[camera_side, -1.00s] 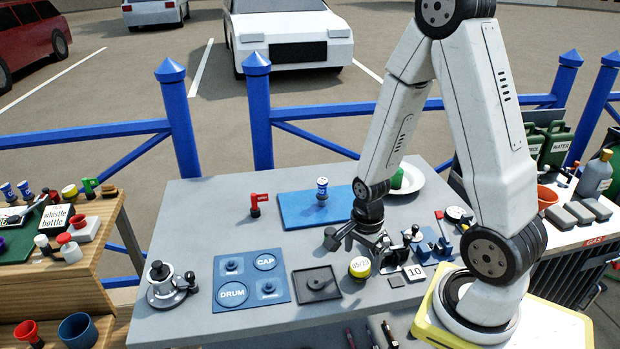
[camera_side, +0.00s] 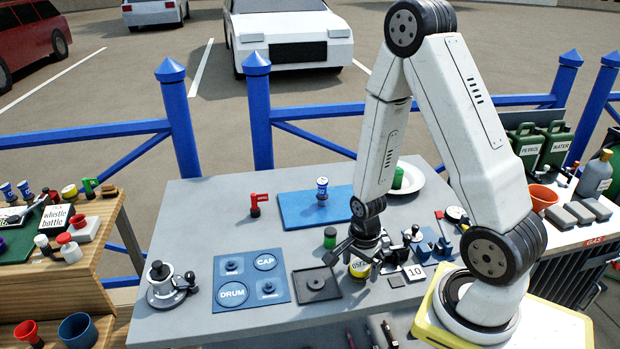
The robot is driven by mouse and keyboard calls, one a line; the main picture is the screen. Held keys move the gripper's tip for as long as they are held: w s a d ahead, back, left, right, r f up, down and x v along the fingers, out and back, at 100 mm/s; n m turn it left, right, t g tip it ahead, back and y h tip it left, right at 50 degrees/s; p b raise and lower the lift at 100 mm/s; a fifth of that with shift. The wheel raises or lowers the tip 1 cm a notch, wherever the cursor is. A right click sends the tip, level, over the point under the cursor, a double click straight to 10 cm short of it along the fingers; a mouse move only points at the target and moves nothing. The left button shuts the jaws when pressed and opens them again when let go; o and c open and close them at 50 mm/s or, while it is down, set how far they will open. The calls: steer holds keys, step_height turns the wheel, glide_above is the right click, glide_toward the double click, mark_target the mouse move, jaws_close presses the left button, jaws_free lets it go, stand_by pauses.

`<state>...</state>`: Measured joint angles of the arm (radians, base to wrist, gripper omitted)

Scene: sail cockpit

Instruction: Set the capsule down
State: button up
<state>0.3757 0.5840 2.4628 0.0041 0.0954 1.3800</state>
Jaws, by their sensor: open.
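My gripper (camera_side: 364,260) is open, low over the front right part of the table, pointing down. A yellow-and-white canister (camera_side: 359,271) stands upright under and between its fingers, partly covered by them; I cannot tell whether they touch it. It looks like the capsule, but no readable label settles this. A small dark green cylinder with a lighter green top (camera_side: 330,239) stands just left of my gripper. A black square tray (camera_side: 317,284) lies left of the canister and looks empty apart from a small raised middle.
A blue mat (camera_side: 295,212) holds a blue-and-white can (camera_side: 322,190). A green cylinder (camera_side: 398,178) stands on a white plate (camera_side: 425,184). Small fittings (camera_side: 425,242) and a "10" card (camera_side: 414,272) crowd the right. A DRUM/CAP mat (camera_side: 251,279) and a winch (camera_side: 165,285) are left.

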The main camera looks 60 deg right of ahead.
mark_target(360, 264)
steer(key=shift+f, duration=0.65)
steer(key=c, duration=1.2)
steer(key=shift+r, duration=0.1)
steer(key=shift+r, duration=4.9)
